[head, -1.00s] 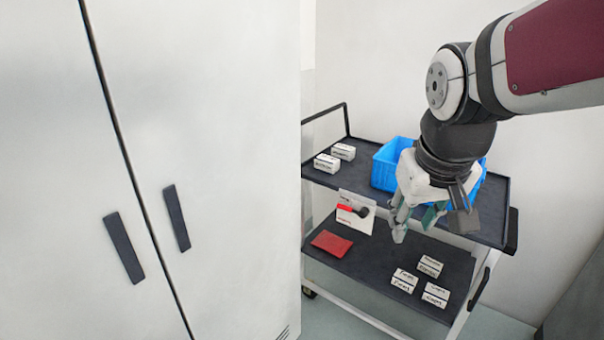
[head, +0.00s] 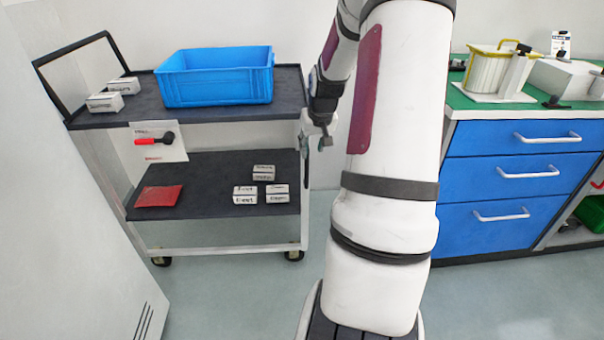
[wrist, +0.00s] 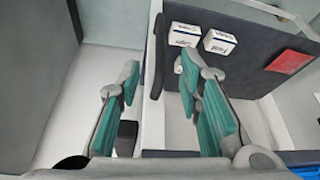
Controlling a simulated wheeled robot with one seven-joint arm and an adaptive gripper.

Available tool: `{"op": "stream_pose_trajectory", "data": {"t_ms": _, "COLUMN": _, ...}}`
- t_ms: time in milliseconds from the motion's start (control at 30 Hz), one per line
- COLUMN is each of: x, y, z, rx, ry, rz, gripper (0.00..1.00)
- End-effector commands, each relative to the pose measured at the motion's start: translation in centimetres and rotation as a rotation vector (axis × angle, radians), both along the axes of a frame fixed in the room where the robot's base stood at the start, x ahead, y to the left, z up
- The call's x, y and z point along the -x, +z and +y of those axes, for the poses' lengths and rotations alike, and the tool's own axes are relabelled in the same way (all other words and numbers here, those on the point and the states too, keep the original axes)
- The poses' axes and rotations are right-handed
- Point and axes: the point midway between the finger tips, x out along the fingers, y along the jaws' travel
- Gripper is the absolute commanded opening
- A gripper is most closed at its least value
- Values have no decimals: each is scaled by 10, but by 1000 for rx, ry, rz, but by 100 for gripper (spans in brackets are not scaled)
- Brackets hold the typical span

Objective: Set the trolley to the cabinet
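The trolley (head: 215,210) has two dark shelves on a white frame with castors and a tall black rail at its left end. The tall white cabinet (head: 60,220) stands at the left edge of the head view, close to the trolley's left end. My gripper (head: 322,141) is at the trolley's right end, partly hidden by my arm. In the wrist view my gripper (wrist: 160,70) is open, its green-padded fingers apart. The trolley's white end post and dark end handle (wrist: 157,55) show between and beyond the fingers; contact cannot be told.
A blue crate (head: 215,77) and small white boxes (head: 105,102) stand on the top shelf. More boxes (head: 245,194) and a red packet (head: 158,196) lie on the lower shelf. A blue-drawer workbench (head: 510,180) stands at right. Floor (head: 230,290) before the trolley is clear.

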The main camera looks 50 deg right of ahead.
Motion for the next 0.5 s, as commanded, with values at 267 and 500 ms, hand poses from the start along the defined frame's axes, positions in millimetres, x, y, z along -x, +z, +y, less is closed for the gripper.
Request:
{"op": "stream_pose_trajectory", "data": {"t_ms": 267, "x": -12, "y": -40, "z": -8, "rx": -3, "ry": 3, "rz": 2, "gripper": 33}}
{"op": "stream_pose_trajectory", "data": {"t_ms": 500, "x": -27, "y": -83, "z": -19, "rx": -3, "ry": 2, "rz": 1, "gripper": 33}}
